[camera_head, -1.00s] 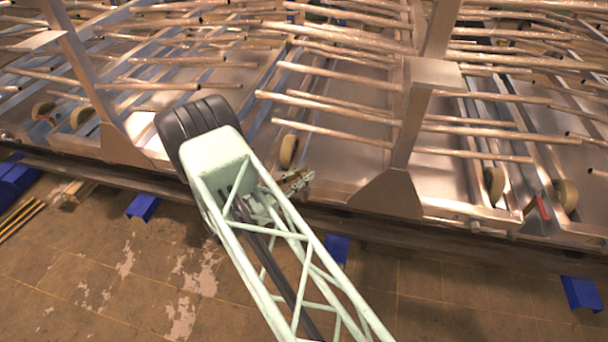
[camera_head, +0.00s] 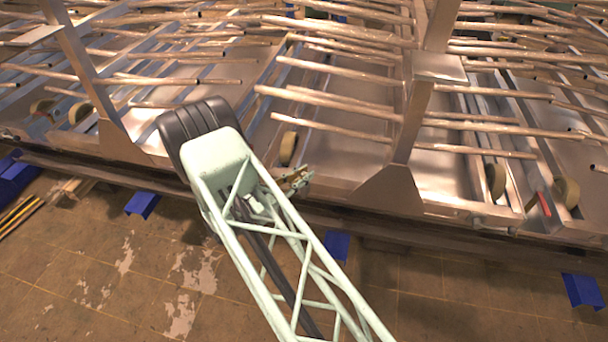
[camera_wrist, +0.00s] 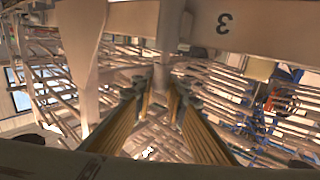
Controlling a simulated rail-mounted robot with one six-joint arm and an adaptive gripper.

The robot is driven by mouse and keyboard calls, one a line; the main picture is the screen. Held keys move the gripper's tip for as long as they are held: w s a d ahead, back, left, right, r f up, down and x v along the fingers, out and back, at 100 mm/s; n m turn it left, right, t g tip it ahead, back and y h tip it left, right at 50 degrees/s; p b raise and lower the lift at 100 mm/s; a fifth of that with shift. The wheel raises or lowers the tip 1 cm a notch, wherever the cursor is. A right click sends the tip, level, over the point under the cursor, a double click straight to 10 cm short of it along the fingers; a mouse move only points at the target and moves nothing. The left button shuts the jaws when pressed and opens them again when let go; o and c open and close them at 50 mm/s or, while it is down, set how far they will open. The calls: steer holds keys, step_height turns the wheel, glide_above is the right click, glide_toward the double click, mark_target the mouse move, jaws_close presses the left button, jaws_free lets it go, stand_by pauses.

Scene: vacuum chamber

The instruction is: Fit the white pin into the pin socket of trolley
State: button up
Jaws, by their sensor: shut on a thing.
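My gripper (camera_wrist: 158,92) is shut on a pale upright pin (camera_wrist: 160,78), small and partly hidden between the fingertips in the wrist view. In the head view only part of my gripper (camera_head: 298,179) shows past my arm, at the near edge of the trolley, and the pin cannot be made out there. The trolley (camera_head: 385,196) is a metal frame with uprights, a flat bed and many long tubes. I cannot pick out the pin socket in either view. Whether the pin touches the trolley cannot be told.
In the wrist view a pale beam (camera_wrist: 265,28) marked "3" crosses the top, close beyond the fingertips. Trolley wheels (camera_head: 287,149) and rows of protruding tubes (camera_head: 330,128) lie near my gripper. Blue blocks (camera_head: 336,246) stand on the brown floor, which is otherwise mostly open.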

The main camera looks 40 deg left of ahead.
steer(key=shift+f+b, duration=0.6)
steer(key=shift+f, duration=0.25)
steer(key=o, duration=0.9)
steer(key=shift+o, duration=0.2)
steer(key=v, duration=1.2)
steer(key=shift+r, duration=0.1)
stand_by(0.7)
